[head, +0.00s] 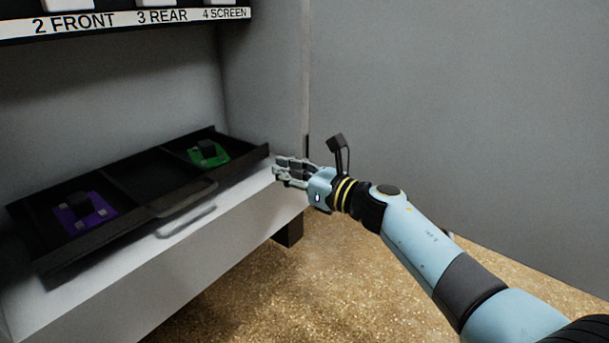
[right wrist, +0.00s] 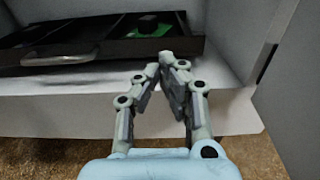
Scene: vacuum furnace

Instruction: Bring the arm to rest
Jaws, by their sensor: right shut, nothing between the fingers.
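My right arm (head: 430,250) reaches in from the lower right in the head view. Its gripper (head: 277,169) is at the right front edge of the white shelf, close to the right end of the dark tray. In the right wrist view the gripper (right wrist: 168,62) is shut with its fingertips together and nothing between them. The tray's right part shows just beyond the fingertips there. My left gripper is not in view.
The black tray (head: 130,183) has compartments, with a purple piece (head: 88,212) at left and a green piece (head: 208,152) at right. A handle (head: 183,200) is on its front. A labelled rail (head: 125,20) is above. Grey wall (head: 450,100) stands right; speckled floor (head: 330,270) is open below.

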